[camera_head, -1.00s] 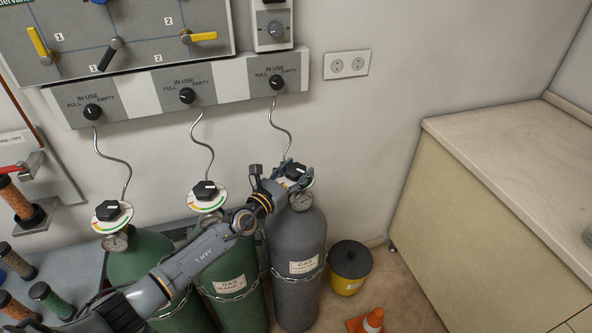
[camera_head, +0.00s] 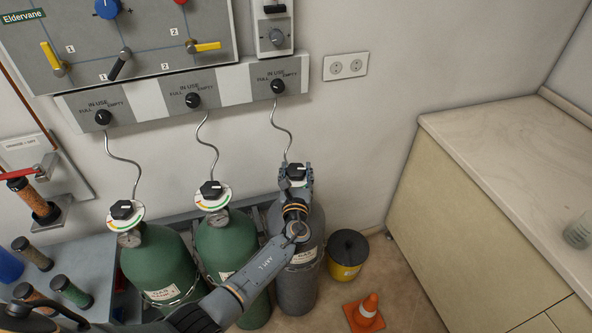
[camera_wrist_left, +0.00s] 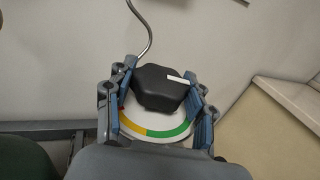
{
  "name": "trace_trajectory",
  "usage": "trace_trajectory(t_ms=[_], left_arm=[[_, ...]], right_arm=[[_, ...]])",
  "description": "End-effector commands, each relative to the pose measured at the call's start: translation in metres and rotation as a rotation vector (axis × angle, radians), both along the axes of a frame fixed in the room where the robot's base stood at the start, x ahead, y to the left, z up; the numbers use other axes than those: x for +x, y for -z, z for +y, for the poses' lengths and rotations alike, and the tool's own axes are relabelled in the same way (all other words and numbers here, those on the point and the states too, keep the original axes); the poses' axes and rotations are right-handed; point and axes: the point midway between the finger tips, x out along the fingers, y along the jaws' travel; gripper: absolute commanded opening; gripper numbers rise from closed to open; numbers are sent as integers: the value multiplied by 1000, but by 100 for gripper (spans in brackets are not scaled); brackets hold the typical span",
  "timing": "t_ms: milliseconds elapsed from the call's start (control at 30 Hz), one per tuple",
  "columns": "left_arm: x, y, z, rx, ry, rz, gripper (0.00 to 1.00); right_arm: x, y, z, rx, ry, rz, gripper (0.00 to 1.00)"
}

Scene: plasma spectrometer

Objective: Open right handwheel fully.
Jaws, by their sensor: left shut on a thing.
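The right handwheel (camera_head: 296,171) is a black knob with a white pointer mark, on top of the grey gas cylinder (camera_head: 297,285). In the left wrist view the black handwheel (camera_wrist_left: 160,88) sits over a white dial (camera_wrist_left: 155,129) with yellow and green bands. Its white mark points to the right. My left gripper (camera_head: 295,176) is over the cylinder top, with its fingers on both sides of the handwheel. In the left wrist view the fingers (camera_wrist_left: 160,100) hold it from left and right. My right gripper is not in view.
Two green cylinders (camera_head: 160,265) with similar black handwheels stand left of the grey one. A yellow bin with black lid (camera_head: 347,252) and an orange cone (camera_head: 365,312) stand to the right. A counter (camera_head: 480,180) fills the right side.

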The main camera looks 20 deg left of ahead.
Motion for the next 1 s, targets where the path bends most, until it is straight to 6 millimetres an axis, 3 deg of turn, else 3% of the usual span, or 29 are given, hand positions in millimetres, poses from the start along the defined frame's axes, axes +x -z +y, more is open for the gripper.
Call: trace_trajectory(t_ms=[667,700,767,800,1000], left_arm=[[0,-1,1,0,-68,-1,23],[0,-1,1,1,-68,-2,60],[0,-1,1,1,-68,-2,72],[0,-1,1,1,-68,-2,78],[0,-1,0,0,-67,-1,78]], right_arm=[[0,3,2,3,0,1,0],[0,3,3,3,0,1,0],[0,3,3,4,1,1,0],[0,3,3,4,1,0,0],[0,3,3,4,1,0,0]])
